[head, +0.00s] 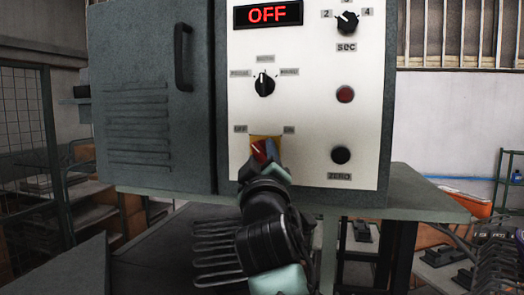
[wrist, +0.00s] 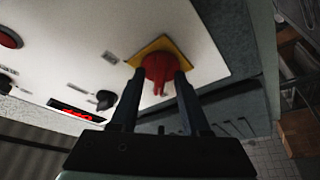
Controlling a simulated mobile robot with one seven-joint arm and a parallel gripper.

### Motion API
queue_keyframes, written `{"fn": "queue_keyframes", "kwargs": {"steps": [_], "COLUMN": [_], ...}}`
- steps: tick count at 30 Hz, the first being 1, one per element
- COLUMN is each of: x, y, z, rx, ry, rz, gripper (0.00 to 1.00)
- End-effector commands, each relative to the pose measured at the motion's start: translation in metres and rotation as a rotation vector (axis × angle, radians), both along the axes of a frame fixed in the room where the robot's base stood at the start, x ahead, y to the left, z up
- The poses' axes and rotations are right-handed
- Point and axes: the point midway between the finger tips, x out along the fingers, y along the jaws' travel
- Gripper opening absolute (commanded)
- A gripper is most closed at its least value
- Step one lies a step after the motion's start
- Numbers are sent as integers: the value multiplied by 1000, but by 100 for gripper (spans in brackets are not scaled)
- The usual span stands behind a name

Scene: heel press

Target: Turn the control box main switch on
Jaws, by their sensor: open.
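The main switch (head: 260,149) is a red knob on a yellow plate, low on the white control panel, between an OFF label (head: 241,129) and an ON label (head: 289,130). Its pale mark points up and left, toward OFF. The display (head: 268,14) above reads OFF in red. My gripper (head: 265,163) is right in front of the switch and covers its lower part. In the wrist view the red knob (wrist: 160,66) lies between the two fingertips of my open gripper (wrist: 159,77). I cannot tell whether the fingers touch it.
On the panel are a mode selector (head: 264,84), a seconds dial (head: 347,23), a red button (head: 345,94) and a black ZERO button (head: 341,155). A grey cabinet door with a handle (head: 182,56) is at left. The box stands on a table (head: 430,203).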

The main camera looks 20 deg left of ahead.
Motion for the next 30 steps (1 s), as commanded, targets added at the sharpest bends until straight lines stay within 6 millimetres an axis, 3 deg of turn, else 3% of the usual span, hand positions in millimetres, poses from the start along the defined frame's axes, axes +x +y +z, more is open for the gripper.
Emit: {"fn": "queue_keyframes", "kwargs": {"steps": [6, 14, 30], "x": [0, 0, 0], "y": [0, 0, 1], "z": [0, 0, -3], "rx": [0, 0, 48], "ry": [-1, 0, 0], "rz": [-1, 0, 0], "gripper": [46, 0, 0]}}
